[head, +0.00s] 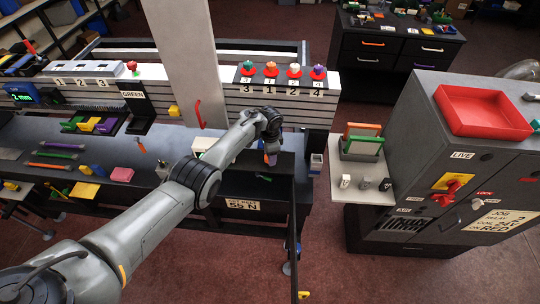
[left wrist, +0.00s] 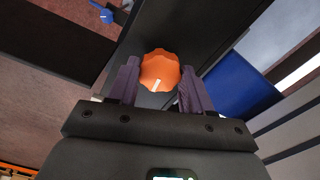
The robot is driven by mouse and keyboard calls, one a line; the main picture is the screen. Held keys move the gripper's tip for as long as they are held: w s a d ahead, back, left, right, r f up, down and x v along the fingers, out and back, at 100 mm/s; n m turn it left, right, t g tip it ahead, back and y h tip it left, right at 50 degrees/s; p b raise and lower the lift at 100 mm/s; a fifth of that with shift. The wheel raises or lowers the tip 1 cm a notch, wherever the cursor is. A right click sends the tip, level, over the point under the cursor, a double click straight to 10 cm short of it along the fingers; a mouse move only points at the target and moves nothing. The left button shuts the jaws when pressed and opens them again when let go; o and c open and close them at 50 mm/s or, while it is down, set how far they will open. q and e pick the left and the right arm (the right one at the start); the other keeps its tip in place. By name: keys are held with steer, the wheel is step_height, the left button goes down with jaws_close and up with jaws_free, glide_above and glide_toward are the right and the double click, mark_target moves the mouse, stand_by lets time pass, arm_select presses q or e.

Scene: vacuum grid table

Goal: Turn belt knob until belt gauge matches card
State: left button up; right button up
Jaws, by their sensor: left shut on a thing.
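The belt knob (left wrist: 160,70) is orange with a scalloped rim and a white mark pointing down and slightly left in the left wrist view. My left gripper (left wrist: 159,69) has its purple fingers on either side of the knob and is shut on it. In the head view my left gripper (head: 270,158) is at the right end of the dark bench, and the knob is hidden there. The card (head: 243,205) on the bench front reads "SET BELT 55 N". I cannot make out a belt gauge reading in either view. My right gripper is not in view.
A dark cabinet (head: 440,150) with a red tray (head: 483,111) on top stands at right. A white shelf (head: 362,184) with small items is between it and the bench. A rail with numbered coloured knobs (head: 283,72) runs behind. Loose coloured parts lie at left.

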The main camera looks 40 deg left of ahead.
arm_select(q)
steer(key=m+b, duration=0.1)
steer(key=m, duration=0.2)
steer(key=shift+f+m, duration=0.1)
steer(key=shift+m, duration=0.3)
steer(key=shift+m+b, duration=0.6)
steer(key=shift+m, duration=1.3)
steer(key=o, duration=1)
steer(key=shift+o, duration=0.2)
step_height(320, 180, up, 11)
steer(key=p, duration=0.3)
